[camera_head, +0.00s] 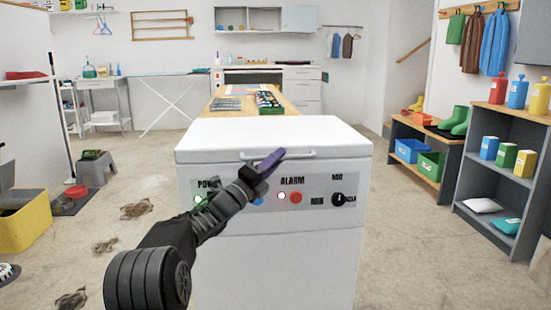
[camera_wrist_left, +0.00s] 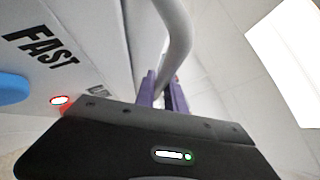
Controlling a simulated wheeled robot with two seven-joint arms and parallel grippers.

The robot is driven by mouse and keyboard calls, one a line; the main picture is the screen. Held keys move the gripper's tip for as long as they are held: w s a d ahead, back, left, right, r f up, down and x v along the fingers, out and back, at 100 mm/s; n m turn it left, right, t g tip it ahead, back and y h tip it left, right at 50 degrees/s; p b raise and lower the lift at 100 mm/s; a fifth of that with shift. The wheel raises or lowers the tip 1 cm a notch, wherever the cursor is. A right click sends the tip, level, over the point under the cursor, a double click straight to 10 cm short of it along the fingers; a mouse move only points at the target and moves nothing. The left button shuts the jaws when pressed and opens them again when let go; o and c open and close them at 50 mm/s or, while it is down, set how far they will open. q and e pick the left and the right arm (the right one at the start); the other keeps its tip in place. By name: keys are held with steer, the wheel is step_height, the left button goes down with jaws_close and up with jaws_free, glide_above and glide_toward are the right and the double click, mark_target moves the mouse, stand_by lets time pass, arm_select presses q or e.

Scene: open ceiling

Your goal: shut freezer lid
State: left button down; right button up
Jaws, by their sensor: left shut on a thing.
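The white freezer (camera_head: 300,225) stands in front of me with its control panel facing me. Its lid (camera_head: 270,132) lies flat across the top, and no clear gap shows under it. A pale bar handle (camera_head: 300,154) runs along the lid's front edge. My left gripper (camera_head: 271,160) reaches up from the lower left and is shut on the handle with its purple fingers. In the left wrist view the handle (camera_wrist_left: 178,40) runs down to the fingers (camera_wrist_left: 164,92), and the front panel is at the left. My right gripper is not in view.
A wooden table (camera_head: 285,103) with small items stands behind the freezer. A grey shelf (camera_head: 500,165) with bottles and a bench (camera_head: 425,150) with bins are at the right. Stains mark the floor.

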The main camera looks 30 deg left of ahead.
arm_select(q)
steer(key=shift+a+f, duration=0.2)
steer(key=shift+f, duration=0.2)
steer(key=c, duration=1.7)
jaws_free()
steer(key=shift+w, duration=0.1)
steer(key=p+v, duration=0.1)
steer(key=v, duration=0.6)
steer(key=shift+s, duration=0.4)
